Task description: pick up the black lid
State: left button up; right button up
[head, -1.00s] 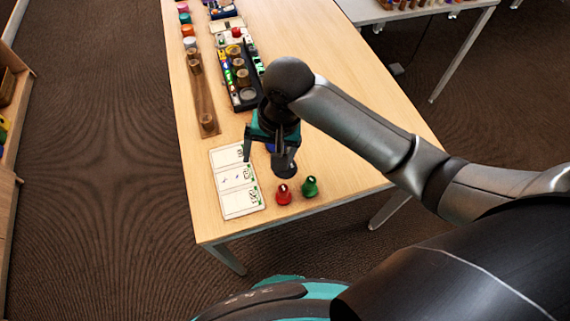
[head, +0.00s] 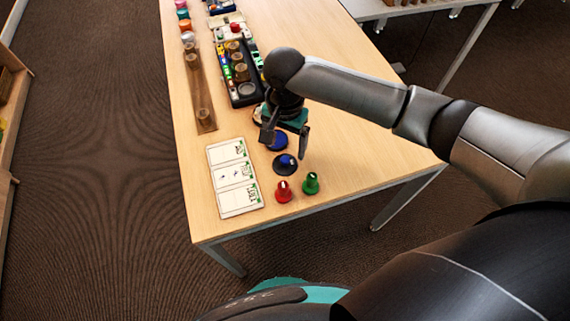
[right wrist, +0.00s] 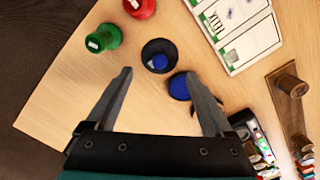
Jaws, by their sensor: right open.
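A round black lid-like disc (head: 285,169) with a blue knob or centre lies on the wooden table near its front edge; in the right wrist view the black disc (right wrist: 151,49) is just beyond my fingertips. A blue disc with a dark edge (head: 277,142) is behind it, near one finger in the right wrist view (right wrist: 179,86). My right gripper (head: 285,142) is open and empty above these discs, fingers pointing down; its two fingers are spread apart in the right wrist view (right wrist: 160,74). My left gripper is not in view.
A red knobbed piece (head: 283,191) and a green one (head: 311,183) stand close in front of the black disc. White cards (head: 236,199) lie to the left. A black tray (head: 247,99) and a wooden strip (head: 203,105) are farther back. The table's right side is clear.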

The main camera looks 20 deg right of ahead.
aim_at(285, 159)
notch_tip(285, 159, down, 6)
jog(key=shift+s+r+b, duration=0.1)
jog(key=shift+r+b, duration=0.1)
jog(key=shift+b, duration=1)
jog(key=shift+f, duration=0.2)
jog(key=shift+c, duration=0.2)
jog(key=c, duration=1.2)
grip_shut()
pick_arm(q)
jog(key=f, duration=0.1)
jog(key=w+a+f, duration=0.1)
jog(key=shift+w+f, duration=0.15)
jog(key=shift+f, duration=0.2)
